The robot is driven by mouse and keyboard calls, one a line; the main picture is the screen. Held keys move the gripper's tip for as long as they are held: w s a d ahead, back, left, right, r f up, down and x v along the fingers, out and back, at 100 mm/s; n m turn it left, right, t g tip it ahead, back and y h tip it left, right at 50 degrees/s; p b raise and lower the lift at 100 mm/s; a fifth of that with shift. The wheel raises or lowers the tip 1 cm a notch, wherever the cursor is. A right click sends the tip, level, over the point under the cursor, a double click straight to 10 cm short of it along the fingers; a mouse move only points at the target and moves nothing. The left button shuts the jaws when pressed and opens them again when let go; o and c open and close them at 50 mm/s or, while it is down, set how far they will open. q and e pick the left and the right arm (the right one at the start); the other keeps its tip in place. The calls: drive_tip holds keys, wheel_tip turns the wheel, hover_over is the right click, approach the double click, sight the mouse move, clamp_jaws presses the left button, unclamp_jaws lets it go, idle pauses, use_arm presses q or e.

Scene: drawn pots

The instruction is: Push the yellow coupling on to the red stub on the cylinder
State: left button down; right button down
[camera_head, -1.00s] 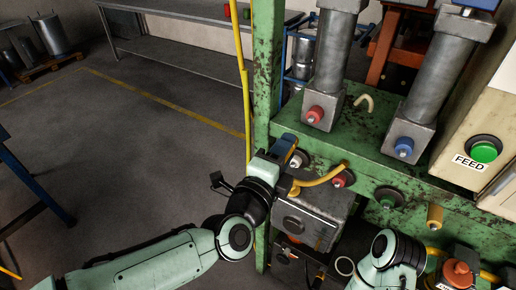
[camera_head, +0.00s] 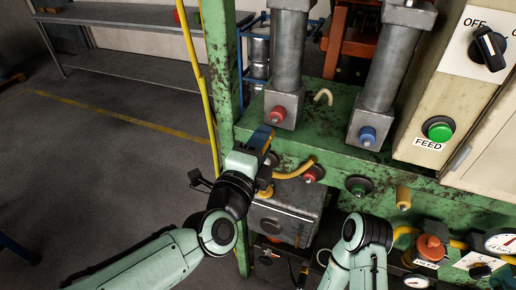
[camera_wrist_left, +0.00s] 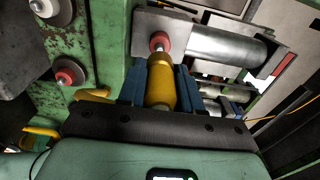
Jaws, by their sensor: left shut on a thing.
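The yellow coupling (camera_wrist_left: 161,84) is held between the blue fingers of my left gripper (camera_wrist_left: 160,78) in the left wrist view. In the head view that gripper (camera_head: 264,140) is just below and left of the red stub (camera_head: 278,114) on the left cylinder's end block. In the wrist view the red stub (camera_wrist_left: 159,41), with its silver tip, is straight ahead of the coupling's front end. The two look nearly in line and close; I cannot tell whether they touch. A yellow hose shows beside the gripper. My right gripper is not in view.
The right cylinder carries a blue stub (camera_head: 367,136). A FEED button (camera_head: 438,129) is on the cabinet at right.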

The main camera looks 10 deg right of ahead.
use_arm(q)
drive_tip(key=shift+x, duration=1.9)
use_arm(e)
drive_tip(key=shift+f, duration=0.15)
use_arm(q)
drive_tip(key=shift+r+p, duration=0.1)
drive_tip(key=shift+p, duration=0.55)
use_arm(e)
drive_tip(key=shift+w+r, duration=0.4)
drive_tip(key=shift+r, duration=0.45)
use_arm(q)
drive_tip(key=shift+w+d, duration=0.15)
drive_tip(key=shift+w, duration=0.15)
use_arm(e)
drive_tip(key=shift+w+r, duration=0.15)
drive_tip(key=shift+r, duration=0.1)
use_arm(q)
drive_tip(key=c, duration=0.7)
unclamp_jaws()
drive_tip(key=shift+s, duration=0.1)
drive_tip(key=v, duration=1.3)
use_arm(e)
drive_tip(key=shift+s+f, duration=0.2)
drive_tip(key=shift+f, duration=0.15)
